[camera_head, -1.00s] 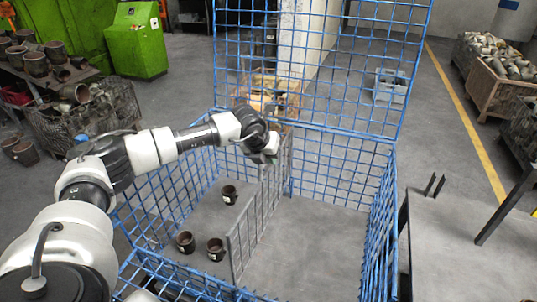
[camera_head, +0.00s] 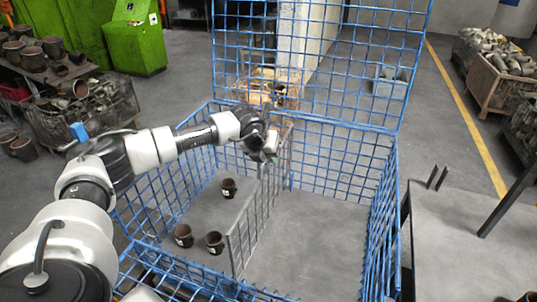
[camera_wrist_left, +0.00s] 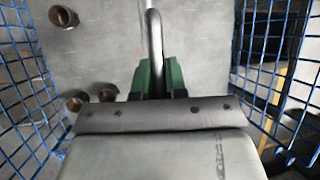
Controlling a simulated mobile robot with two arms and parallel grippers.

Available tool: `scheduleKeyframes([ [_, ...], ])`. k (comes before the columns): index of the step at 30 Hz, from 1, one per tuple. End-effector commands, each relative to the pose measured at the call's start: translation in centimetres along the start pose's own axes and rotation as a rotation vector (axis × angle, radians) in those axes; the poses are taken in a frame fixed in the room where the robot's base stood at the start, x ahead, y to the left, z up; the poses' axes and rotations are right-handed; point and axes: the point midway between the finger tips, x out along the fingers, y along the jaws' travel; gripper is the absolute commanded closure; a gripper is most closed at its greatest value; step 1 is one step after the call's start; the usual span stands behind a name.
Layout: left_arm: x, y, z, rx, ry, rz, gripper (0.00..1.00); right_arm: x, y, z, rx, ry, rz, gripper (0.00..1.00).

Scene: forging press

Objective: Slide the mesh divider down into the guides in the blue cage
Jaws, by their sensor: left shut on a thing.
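The blue cage (camera_head: 343,126) stands open in the middle of the head view, its lid panel raised at the back. The grey mesh divider (camera_head: 245,228) stands upright inside it, running front to back and splitting the floor in two. My left gripper (camera_head: 270,147) is at the divider's top edge, shut on it. In the left wrist view the green fingers (camera_wrist_left: 158,78) close around a grey bar of the divider (camera_wrist_left: 154,35). The guides cannot be made out, and the arm hides part of the divider's top. My right gripper is not in view.
Several brown cups (camera_head: 228,187) stand on the cage floor left of the divider. The right compartment is clear. A grey table (camera_head: 470,245) stands right of the cage. A wire bin of parts (camera_head: 95,105) is at left.

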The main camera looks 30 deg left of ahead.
Motion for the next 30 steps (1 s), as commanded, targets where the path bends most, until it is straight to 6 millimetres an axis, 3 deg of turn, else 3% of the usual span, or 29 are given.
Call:
scheduleKeyframes([
  [30,5.8,1.2,-2.9,-0.002,-0.014,-0.004,1.00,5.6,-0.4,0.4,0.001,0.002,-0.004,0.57],
])
